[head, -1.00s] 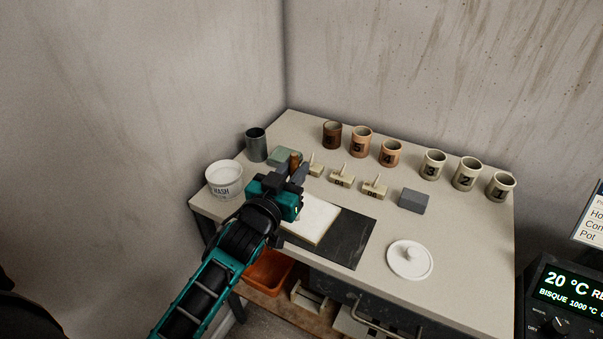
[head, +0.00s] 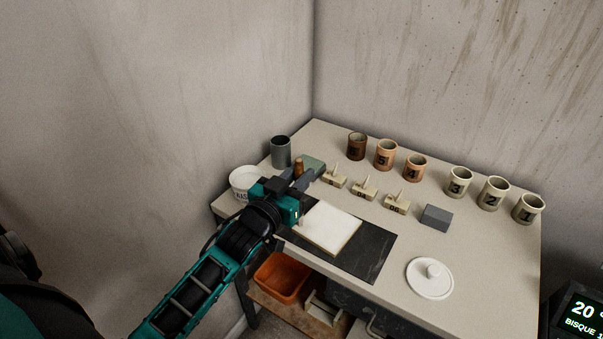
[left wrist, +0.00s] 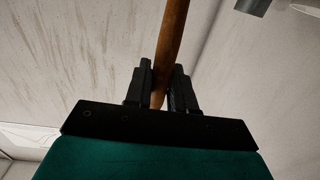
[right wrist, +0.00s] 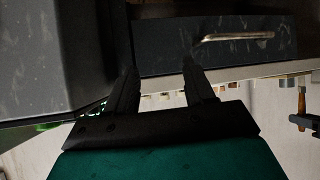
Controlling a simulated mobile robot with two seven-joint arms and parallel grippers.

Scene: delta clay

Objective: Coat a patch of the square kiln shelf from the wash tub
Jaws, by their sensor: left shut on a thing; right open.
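My left gripper (head: 298,180) is shut on an upright wooden handle (head: 298,166); the handle also shows between the fingers in the left wrist view (left wrist: 173,40). The tool's lower end is hidden. The white wash tub (head: 243,180) stands at the table's left corner, just left of my left gripper, which hides part of its side. The square cream kiln shelf (head: 332,229) lies flat on a dark mat (head: 368,252), right of the gripper; its left edge is partly covered. My right gripper (right wrist: 160,90) is open and empty, seen only in its wrist view, near a drawer handle (right wrist: 235,37).
Numbered cups (head: 459,181) line the back edge. A grey block (head: 436,217) and a white lid (head: 430,279) lie right. An orange bin (head: 282,277) sits below.

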